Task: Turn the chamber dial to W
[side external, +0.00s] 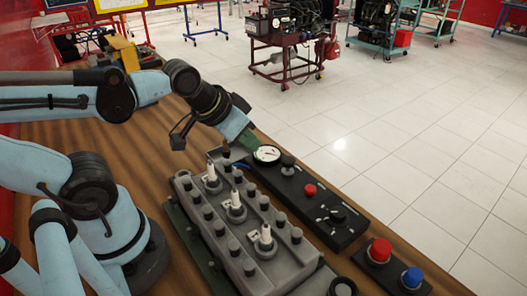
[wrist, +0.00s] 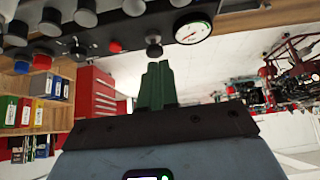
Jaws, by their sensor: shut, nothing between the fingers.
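My gripper (side external: 249,139) is shut and empty, its tip above the table close to the white-faced gauge (side external: 266,154). In the wrist view its green fingers (wrist: 157,86) are together, below a black knob (wrist: 153,45) in the picture. The black control panel (side external: 353,228) holds the gauge, the black knob (side external: 288,161), a red button (side external: 309,190) and a small rotary dial (side external: 336,215) with marks around it. A grey unit (side external: 222,240) carries three knobs with white upright pieces, such as the nearest one (side external: 265,238). The lettering is too small to read, so I cannot tell which is the chamber dial.
A red button (side external: 379,250) and a blue button (side external: 411,278) stand at the panel's near end. Several dark posts line the grey unit. Engine trainers (side external: 290,35) stand on the tiled floor beyond.

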